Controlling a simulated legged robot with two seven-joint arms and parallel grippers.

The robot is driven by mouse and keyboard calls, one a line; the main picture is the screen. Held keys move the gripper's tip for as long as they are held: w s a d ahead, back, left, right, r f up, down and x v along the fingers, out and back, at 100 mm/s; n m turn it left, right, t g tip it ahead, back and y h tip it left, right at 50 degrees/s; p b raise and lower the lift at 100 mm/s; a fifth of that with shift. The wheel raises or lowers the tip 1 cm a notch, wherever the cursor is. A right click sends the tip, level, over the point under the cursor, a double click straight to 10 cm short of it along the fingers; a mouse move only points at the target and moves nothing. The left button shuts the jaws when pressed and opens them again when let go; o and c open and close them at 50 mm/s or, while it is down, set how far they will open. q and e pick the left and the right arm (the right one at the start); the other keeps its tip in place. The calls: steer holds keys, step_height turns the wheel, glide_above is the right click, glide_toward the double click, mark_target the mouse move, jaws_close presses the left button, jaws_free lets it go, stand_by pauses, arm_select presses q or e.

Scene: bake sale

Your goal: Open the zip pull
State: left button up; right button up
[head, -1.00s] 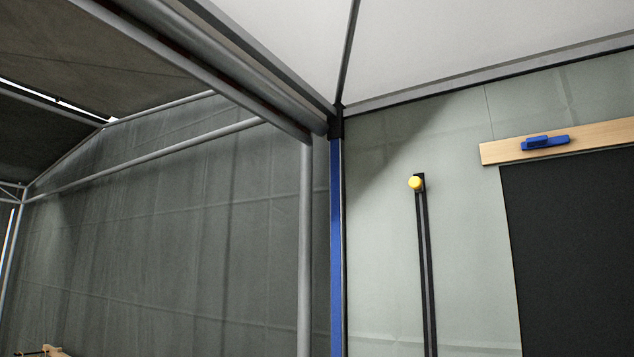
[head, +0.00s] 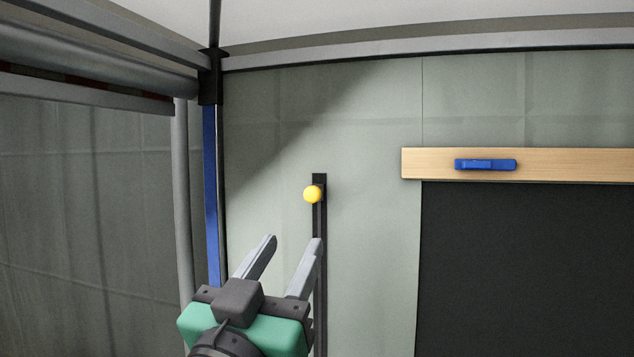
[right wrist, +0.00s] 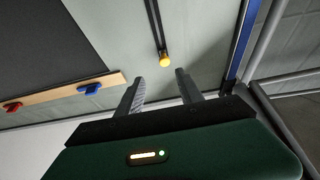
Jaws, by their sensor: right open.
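The zip pull is a yellow round knob (head: 313,194) at the top of a dark vertical zip track (head: 320,220) on the pale green tent wall. In the right wrist view the knob (right wrist: 166,60) lies beyond my fingertips, roughly between them. My right gripper (head: 295,240) is open and empty, below the knob in the head view, with its fingers pointing up toward it. In the right wrist view its two fingers (right wrist: 160,76) are apart and do not touch the knob. My left gripper is not in view.
A wooden strip (head: 590,165) with a blue clip (head: 486,165) tops a dark panel (head: 530,270) on the right. A blue post (head: 211,190) and a grey pole (head: 183,200) stand left of the track. The wall around the knob is clear.

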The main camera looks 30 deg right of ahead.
steer(key=p, duration=0.5)
glide_toward(311, 195)
step_height(311, 195, up, 3)
steer(key=w+d, duration=0.4)
steer(key=w+d+p, duration=0.1)
steer(key=d, duration=0.1)
steer(key=w+d+r, duration=0.1)
steer(key=shift+w+d+p, duration=0.35)
steer(key=shift+d+p, duration=0.05)
steer(key=shift+d+f, duration=0.1)
steer(key=shift+d, duration=0.2)
steer(key=shift+s, duration=0.25)
steer(key=shift+w+a, duration=0.15)
steer(key=shift+a, duration=0.45)
steer(key=c, duration=0.9)
steer(key=shift+d, duration=0.2)
jaws_close()
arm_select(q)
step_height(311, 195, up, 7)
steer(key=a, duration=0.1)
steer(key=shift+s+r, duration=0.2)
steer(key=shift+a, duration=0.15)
